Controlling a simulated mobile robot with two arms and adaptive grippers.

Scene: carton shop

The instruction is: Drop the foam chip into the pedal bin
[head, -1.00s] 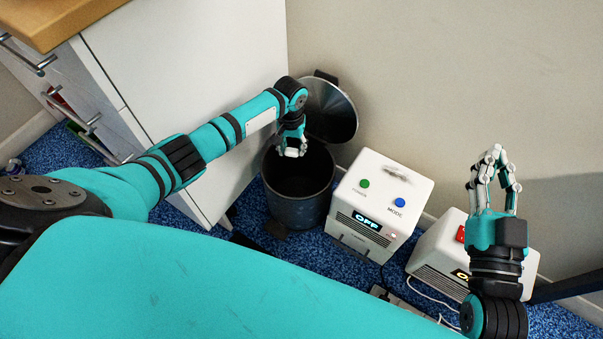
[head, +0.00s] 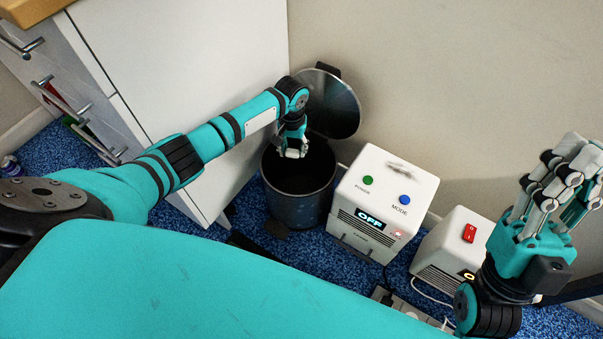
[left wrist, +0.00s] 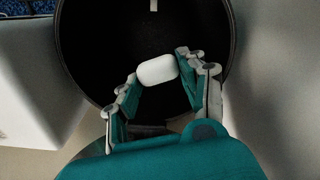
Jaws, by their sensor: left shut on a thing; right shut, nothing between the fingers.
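The foam chip (left wrist: 158,69) is a small white rounded piece between the fingertips of my left gripper (left wrist: 155,80) in the left wrist view. In the head view my left gripper (head: 292,152) points down over the mouth of the pedal bin (head: 300,207). The bin is dark, with its round lid (head: 333,104) tilted open against the wall. The bin's dark opening lies behind the chip in the wrist view. My right gripper (head: 570,180) is raised at the right of the head view, shut and empty, far from the bin.
A white box with an OFF display (head: 380,205) stands close to the bin's right. A second white box with a red switch (head: 455,245) is further right. A white cabinet (head: 200,90) stands left of the bin. A power strip and cable lie on the blue carpet.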

